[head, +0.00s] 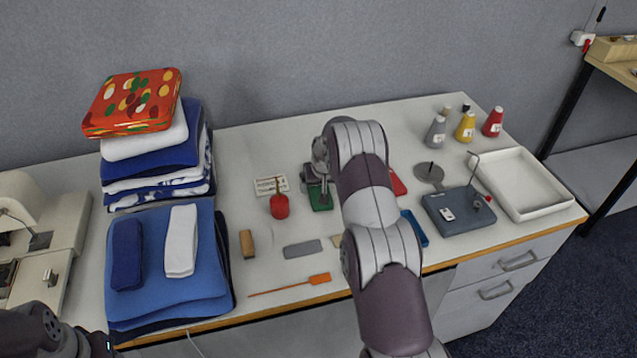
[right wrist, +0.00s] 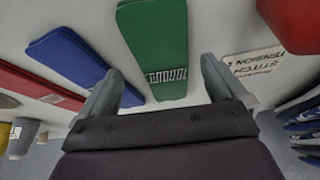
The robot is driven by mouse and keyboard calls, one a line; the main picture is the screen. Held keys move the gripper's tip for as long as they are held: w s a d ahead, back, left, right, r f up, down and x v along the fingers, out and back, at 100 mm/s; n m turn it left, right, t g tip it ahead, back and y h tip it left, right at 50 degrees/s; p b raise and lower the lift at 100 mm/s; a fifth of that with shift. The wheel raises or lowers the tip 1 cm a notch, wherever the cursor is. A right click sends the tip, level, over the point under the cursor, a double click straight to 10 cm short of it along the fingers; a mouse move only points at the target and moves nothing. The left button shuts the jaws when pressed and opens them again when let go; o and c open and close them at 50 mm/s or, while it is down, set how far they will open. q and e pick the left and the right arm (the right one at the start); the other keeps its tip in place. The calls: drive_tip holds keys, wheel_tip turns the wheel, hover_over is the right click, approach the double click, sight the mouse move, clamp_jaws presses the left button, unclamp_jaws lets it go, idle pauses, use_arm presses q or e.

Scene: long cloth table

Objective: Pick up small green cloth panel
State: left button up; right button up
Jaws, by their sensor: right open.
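The small green cloth panel (head: 322,202) lies flat on the white table, partly hidden by my right gripper in the head view. In the right wrist view the green panel (right wrist: 152,40) lies ahead between the fingers and carries a pale stitched pattern at its near end. My right gripper (head: 318,174) is over the far part of the panel. Its two fingers (right wrist: 160,68) are apart with nothing held between them. In the head view only part of my left arm shows at the bottom left; its gripper is out of view.
A white printed card (head: 271,186) and a red object (head: 279,206) lie left of the panel. A red panel (head: 397,184) and a blue panel (head: 414,230) lie to the right. Folded cloth stacks (head: 165,265) fill the left. A white tray (head: 520,184) sits far right.

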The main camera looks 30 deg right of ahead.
drive_tip(key=shift+w+a+f, duration=0.1)
drive_tip(key=shift+w+f, duration=0.4)
drive_tip(key=shift+f, duration=0.4)
drive_tip(key=c, duration=1.2)
drive_tip(key=shift+o, duration=0.2)
drive_tip(key=shift+r, duration=0.1)
